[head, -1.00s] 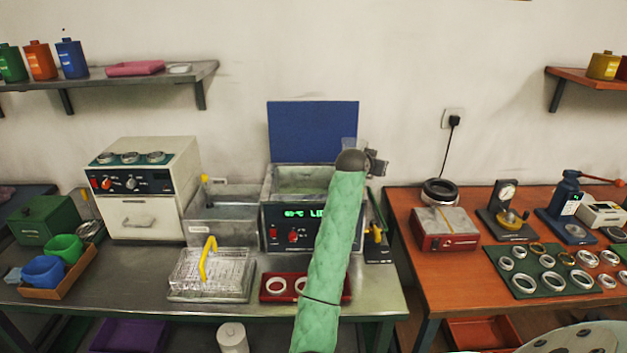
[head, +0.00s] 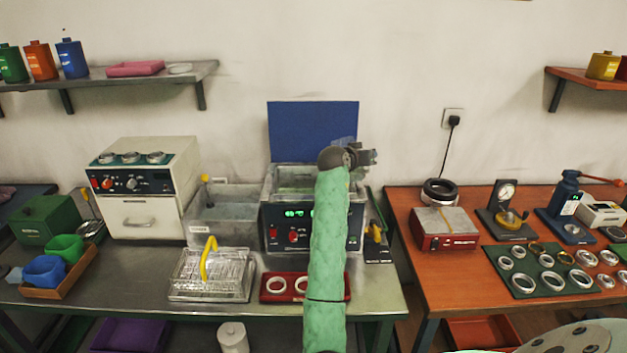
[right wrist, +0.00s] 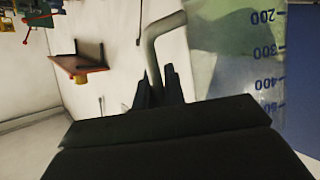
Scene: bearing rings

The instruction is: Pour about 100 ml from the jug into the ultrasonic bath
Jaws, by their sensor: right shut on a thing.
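The ultrasonic bath (head: 271,240) stands on the steel bench, its blue lid (head: 312,122) raised and its tank (head: 283,186) open at the top. My right arm, in a green sleeve, reaches up in front of the bath. My right gripper (head: 365,155) is above the tank's right rear edge. In the right wrist view my right gripper (right wrist: 163,88) is shut on the pale handle (right wrist: 152,45) of the clear jug (right wrist: 235,65), which has blue volume marks. In the head view the jug is mostly hidden by my wrist. My left gripper is out of view.
A steel tank (head: 222,215) stands left of the bath. A wire basket (head: 212,275) with a yellow handle and a red tray (head: 275,288) with rings lie in front. An orange bench (head: 410,215) with instruments is to the right.

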